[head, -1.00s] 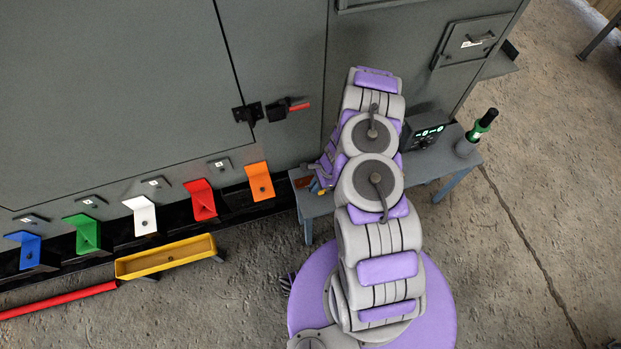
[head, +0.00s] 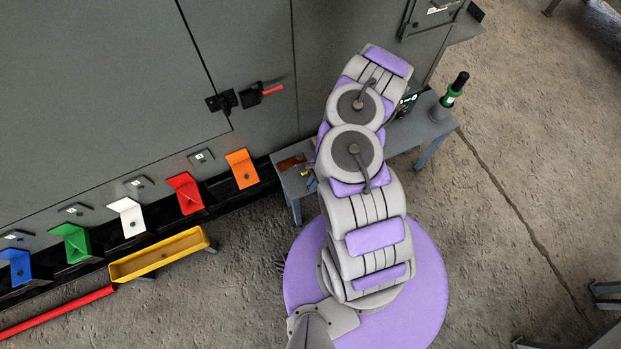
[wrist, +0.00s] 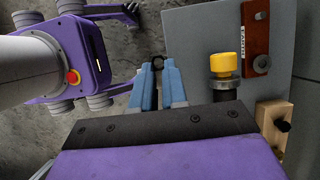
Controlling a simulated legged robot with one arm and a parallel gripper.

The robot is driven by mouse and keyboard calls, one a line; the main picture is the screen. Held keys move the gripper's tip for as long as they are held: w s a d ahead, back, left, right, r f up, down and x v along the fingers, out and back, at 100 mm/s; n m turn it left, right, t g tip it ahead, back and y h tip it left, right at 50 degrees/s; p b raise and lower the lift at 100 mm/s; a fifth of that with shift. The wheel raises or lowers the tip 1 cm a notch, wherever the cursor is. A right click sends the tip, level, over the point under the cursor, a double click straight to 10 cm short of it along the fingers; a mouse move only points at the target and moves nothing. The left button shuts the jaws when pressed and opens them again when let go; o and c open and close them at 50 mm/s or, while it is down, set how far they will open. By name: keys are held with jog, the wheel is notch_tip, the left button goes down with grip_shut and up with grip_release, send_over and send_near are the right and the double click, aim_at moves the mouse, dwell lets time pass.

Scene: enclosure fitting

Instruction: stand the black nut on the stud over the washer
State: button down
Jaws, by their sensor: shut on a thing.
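My gripper (wrist: 160,88) has blue fingers and is shut on a small dark ring-shaped piece, the black nut (wrist: 158,62), seen at the fingertips in the wrist view. The gripper is beside the grey table's edge, over the floor in that picture. In the head view my arm hides most of the gripper and the nut cannot be made out.
The grey table (head: 405,135) bears a brown labelled plate (wrist: 257,35), a yellow-capped dark cylinder (wrist: 225,66), a wooden block (wrist: 272,116) and a green-and-black tool (head: 451,92). A grey cabinet (head: 90,80) with several coloured brackets stands behind. A yellow tray (head: 160,255) lies left.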

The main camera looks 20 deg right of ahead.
notch_tip(320, 180, up, 3)
jog(key=shift+f+p, duration=0.1)
jog(key=shift+p, duration=1.05)
